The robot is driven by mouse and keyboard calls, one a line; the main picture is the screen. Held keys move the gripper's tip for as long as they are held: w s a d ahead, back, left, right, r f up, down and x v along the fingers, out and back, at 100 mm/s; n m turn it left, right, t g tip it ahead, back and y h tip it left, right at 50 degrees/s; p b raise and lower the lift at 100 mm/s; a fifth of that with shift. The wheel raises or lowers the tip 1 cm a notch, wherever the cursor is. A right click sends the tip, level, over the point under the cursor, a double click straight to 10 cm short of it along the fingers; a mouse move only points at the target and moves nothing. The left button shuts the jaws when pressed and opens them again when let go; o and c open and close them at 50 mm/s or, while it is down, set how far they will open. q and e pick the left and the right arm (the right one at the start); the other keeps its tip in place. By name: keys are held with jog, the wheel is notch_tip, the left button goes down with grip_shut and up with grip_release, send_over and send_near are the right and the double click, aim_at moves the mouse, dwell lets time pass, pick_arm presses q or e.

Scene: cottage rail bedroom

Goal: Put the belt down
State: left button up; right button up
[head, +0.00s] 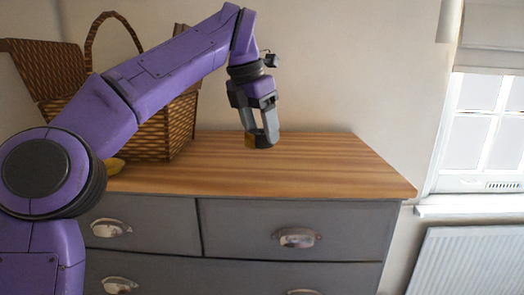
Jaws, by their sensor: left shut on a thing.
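My left gripper (262,138) points down over the dresser top (320,165), near its back edge. It is shut on a small brownish-yellow thing, taken to be the belt (251,141), of which only a little shows beside and between the fingers. The fingers hide most of it, so its full shape is unclear. It is low over the wood; I cannot tell whether it touches the top. My right gripper is not in view.
A wicker basket (180,125) with a raised lid and handle stands at the left of the dresser top, behind my arm. The dresser's right side is clear. A window (490,125) and radiator (470,262) are at right.

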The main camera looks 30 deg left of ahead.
aim_at(262, 140)
pick_arm(q)
jog(key=w+f, duration=0.1)
jog(key=f, duration=0.1)
jog(key=w+a+f, duration=0.1)
jog(key=w+f, duration=0.1)
jog(key=x, duration=0.1)
jog(key=b+x, duration=0.1)
jog(key=x, duration=0.1)
jog(key=shift+s+a+f, duration=0.15)
jog(key=shift+s+f, duration=0.05)
jog(key=shift+f, duration=0.2)
jog(key=shift+f, duration=0.15)
jog(key=o, duration=1.1)
jog(key=shift+o, duration=0.2)
